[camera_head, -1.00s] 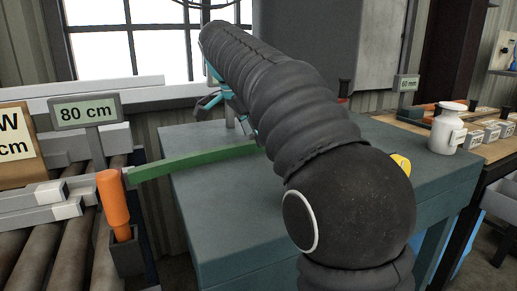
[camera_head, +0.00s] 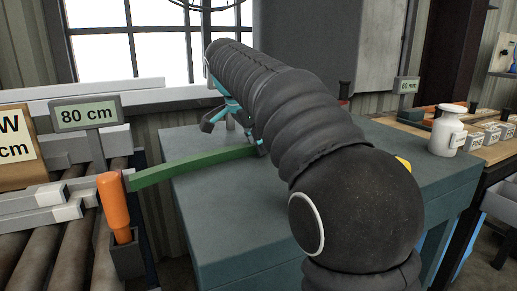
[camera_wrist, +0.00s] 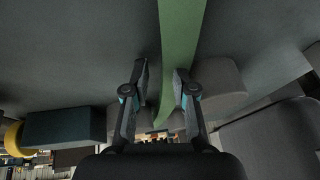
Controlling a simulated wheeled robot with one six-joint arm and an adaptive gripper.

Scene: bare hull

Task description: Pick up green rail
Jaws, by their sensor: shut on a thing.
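The green rail (camera_head: 195,162) is a long flat bar. In the head view it runs from beside the orange handle, across the teal bench's left edge, to my gripper. My gripper (camera_head: 238,128) is partly hidden behind my dark sleeved arm. In the wrist view the rail (camera_wrist: 180,35) passes between the two fingers of my gripper (camera_wrist: 160,88), closer to the right finger. The gripper is shut on the rail. The rail's far end behind my arm is hidden.
An orange handle (camera_head: 114,205) stands in a dark holder by the rail's left end. The teal bench (camera_head: 235,215) is below. A white jar (camera_head: 447,132) stands at right.

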